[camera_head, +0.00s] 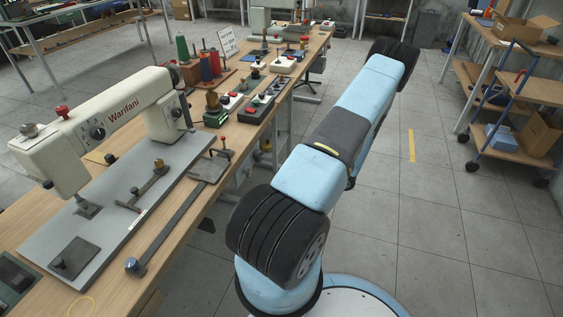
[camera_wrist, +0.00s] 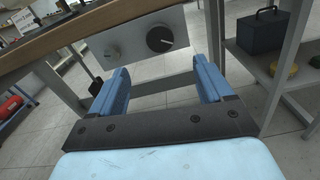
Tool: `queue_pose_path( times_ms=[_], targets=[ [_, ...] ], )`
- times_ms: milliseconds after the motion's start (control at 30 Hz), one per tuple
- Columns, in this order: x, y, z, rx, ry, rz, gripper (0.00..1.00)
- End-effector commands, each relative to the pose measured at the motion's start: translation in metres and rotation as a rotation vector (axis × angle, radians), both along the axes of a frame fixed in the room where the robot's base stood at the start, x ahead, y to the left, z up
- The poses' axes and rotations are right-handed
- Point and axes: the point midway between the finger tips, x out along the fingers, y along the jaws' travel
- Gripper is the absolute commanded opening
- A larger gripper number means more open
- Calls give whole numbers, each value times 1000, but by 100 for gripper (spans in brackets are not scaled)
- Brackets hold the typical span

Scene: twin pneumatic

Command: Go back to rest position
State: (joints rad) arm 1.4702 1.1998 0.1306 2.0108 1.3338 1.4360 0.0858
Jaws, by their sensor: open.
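My gripper (camera_wrist: 162,82) shows in the wrist view with its two blue fingers spread apart and nothing between them. Beyond the fingers are the wooden table edge (camera_wrist: 70,32) and a grey panel with a dark knob (camera_wrist: 160,38) under it. In the head view my blue arm stretches away from my base toward the far right side of the workbench. The gripper itself is hidden there behind the arm's far joint.
The long wooden workbench (camera_head: 177,254) on the left bears a white sewing machine (camera_head: 105,117), thread spools and several control boxes. A shelf cart (camera_head: 520,90) with cardboard boxes stands at right. The tiled floor (camera_head: 440,220) between is clear. A dark toolbox (camera_wrist: 262,32) sits on a shelf.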

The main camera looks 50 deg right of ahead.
Motion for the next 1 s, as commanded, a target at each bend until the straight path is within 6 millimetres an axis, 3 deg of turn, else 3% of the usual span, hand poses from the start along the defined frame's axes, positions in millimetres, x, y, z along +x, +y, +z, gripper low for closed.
queue_pose_path(
  times_ms=[300, 833, 1000],
  targets=[
    [-14, -6, 0, 1, -1, 1, 80],
    [-14, -5, 0, 0, 0, 1, 80],
    [-4, 0, 15, -38, 6, 55, 80]
  ],
)
